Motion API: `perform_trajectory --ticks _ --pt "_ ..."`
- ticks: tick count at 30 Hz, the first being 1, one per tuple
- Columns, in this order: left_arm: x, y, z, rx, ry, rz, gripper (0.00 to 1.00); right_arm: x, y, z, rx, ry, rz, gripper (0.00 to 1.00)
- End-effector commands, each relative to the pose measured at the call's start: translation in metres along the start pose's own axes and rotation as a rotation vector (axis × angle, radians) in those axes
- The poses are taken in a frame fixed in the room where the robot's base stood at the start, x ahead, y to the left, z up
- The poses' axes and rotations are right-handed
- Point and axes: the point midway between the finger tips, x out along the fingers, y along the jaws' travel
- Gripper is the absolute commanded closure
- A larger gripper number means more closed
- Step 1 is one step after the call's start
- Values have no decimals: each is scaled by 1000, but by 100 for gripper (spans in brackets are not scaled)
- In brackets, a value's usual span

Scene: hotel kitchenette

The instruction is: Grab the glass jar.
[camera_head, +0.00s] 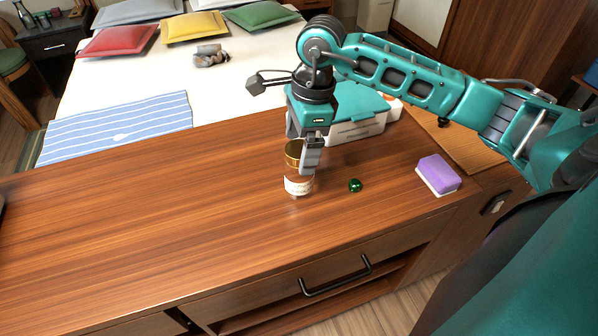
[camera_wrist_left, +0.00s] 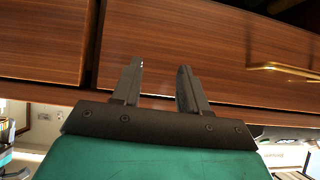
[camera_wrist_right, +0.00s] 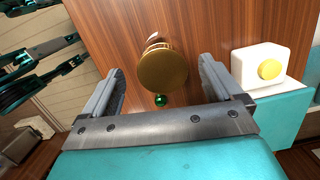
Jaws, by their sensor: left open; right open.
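The glass jar (camera_head: 298,184) stands upright on the wooden counter in the head view, with a gold lid and a pale label. In the right wrist view its round gold lid (camera_wrist_right: 163,68) shows between and beyond the fingertips. My right gripper (camera_head: 308,150) is open and points down at the jar; in the head view a finger hides part of the jar's right side. In the right wrist view the fingers (camera_wrist_right: 160,75) stand apart on either side of the lid. My left gripper (camera_wrist_left: 157,75) is open and empty in front of wooden drawer fronts.
A small green object (camera_head: 355,185) lies just right of the jar. A purple and white sponge (camera_head: 438,174) lies farther right. A white box with a teal lid (camera_head: 358,127) stands behind my right gripper. The counter (camera_head: 150,220) left of the jar is clear.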

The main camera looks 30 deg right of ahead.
Motion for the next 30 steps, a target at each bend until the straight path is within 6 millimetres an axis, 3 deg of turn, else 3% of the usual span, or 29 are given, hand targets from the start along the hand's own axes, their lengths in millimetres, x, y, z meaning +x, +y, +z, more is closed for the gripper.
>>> perform_trajectory --ticks 6,16,30 --pt "0 -1 -5 1 7 -1 57 33 -1 0 1 0 3 7" --pt "2 -1 -10 2 16 -2 57 40 -2 0 0 0 0 7" --pt "0 -1 -6 1 9 -1 57 39 -2 0 0 1 0 52"
